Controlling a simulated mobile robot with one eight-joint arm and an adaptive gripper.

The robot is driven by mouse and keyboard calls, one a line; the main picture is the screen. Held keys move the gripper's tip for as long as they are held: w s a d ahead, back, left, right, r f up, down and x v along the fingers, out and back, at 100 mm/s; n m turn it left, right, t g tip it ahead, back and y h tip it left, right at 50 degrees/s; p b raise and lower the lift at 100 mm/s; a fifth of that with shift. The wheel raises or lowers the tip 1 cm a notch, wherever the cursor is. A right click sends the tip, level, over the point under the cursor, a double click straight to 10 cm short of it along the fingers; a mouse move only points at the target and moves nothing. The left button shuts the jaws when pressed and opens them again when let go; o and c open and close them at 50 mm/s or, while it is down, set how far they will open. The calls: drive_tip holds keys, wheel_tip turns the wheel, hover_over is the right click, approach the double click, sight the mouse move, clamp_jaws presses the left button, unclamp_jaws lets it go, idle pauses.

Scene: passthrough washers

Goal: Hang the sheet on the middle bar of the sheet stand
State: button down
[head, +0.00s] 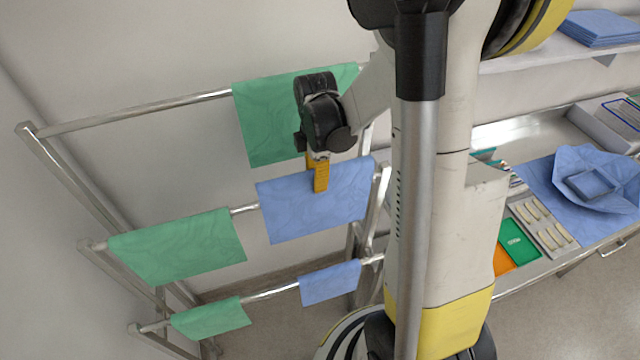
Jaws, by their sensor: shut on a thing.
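The sheet stand (80,195) is a metal rack at the left with an upper, a middle and a lower bar. My gripper (320,185) has orange fingers pointing down at the middle bar (244,210), shut on the upper part of a blue sheet (300,215). This sheet hangs at the right part of the middle bar, its front face falling below bar height. Whether the bar carries its weight cannot be told, as the sheet hides the bar there. A green sheet (180,248) hangs on the same bar to the left.
A green sheet (260,130) hangs on the upper bar behind my gripper. The lower bar (275,292) carries a green sheet (212,318) and a blue sheet (330,283). At right, a table holds trays and a blue wrap (585,165); folded blue sheets (600,28) lie on a shelf.

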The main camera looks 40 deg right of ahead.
drive_tip(key=shift+w+d+f, duration=0.1)
drive_tip(key=shift+w+d, duration=0.1)
drive_tip(key=shift+w, duration=0.55)
wheel_tip(320, 180, down, 7)
drive_tip(key=b, duration=0.6)
drive_tip(key=shift+s+b, duration=0.1)
drive_tip(key=shift+b, duration=0.3)
drive_tip(key=c, duration=1)
unclamp_jaws()
